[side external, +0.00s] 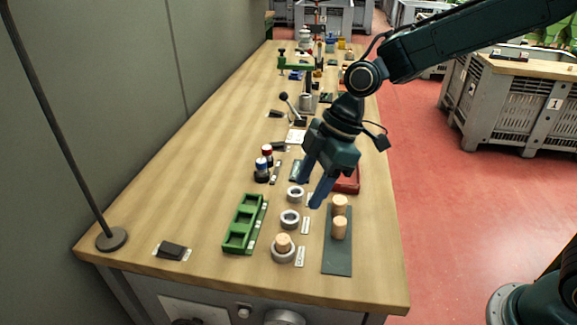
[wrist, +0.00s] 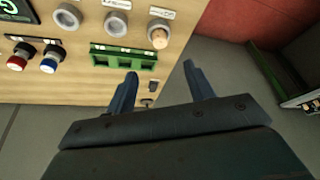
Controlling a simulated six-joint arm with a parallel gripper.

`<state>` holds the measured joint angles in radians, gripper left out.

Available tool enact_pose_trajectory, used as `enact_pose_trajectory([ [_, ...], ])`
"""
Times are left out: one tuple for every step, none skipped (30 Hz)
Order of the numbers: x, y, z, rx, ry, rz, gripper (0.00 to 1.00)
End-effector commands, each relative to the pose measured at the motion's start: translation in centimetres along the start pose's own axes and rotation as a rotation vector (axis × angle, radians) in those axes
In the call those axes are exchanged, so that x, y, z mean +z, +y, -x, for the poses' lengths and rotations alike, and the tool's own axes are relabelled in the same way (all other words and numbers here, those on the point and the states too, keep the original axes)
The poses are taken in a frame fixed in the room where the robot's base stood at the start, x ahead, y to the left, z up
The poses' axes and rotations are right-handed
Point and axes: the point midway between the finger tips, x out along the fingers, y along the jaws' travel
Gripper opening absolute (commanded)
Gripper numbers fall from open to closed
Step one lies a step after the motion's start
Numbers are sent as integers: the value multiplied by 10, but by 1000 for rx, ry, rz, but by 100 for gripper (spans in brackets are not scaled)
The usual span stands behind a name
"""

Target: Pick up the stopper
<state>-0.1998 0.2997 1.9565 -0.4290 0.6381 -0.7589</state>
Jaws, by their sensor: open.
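Two cork stoppers, one behind (side external: 340,205) and one in front (side external: 339,228), stand on a dark mat (side external: 338,262) near the bench's right edge. A third stopper (side external: 283,242) sits in the nearest of several grey rings; it also shows in the wrist view (wrist: 158,38). Two empty rings, a middle one (side external: 290,218) and a far one (side external: 295,194), line up behind it. My gripper (side external: 310,193) is open and empty, above the bench near the far ring and left of the mat stoppers. The wrist view shows its two fingers apart (wrist: 160,73), with nothing between them.
A green slotted block (side external: 244,224) lies left of the rings. Red- and blue-capped bottles (side external: 264,165) and a red tray (side external: 346,180) stand farther back. A lamp base (side external: 112,239) and a small black item (side external: 172,250) are at left. The front-left bench top is mostly clear.

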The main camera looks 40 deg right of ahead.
Motion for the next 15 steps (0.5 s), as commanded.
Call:
enact_pose_trajectory([
  [0,0,-3,-2,-1,0,53],
  [0,0,-4,-2,-1,-1,53],
  [0,0,-8,-2,-1,-1,53],
  [0,0,-10,-3,-2,-1,53],
  [1,-1,-14,-4,-2,-2,53],
  [1,-1,-18,-4,-2,-2,53],
  [1,-1,-22,-4,-2,-2,53],
  [1,-1,-26,-5,-3,-2,53],
  [1,-1,-32,-4,-3,-2,53],
  [1,-1,-37,-4,-3,-2,53],
  [1,-1,-42,-5,-3,-2,53],
  [1,-1,-48,-4,-3,-2,53],
  [1,-1,-52,-4,-3,-2,53],
  [1,-1,-57,-4,-3,-2,53],
  [1,-1,-62,-4,-2,-2,53],
])
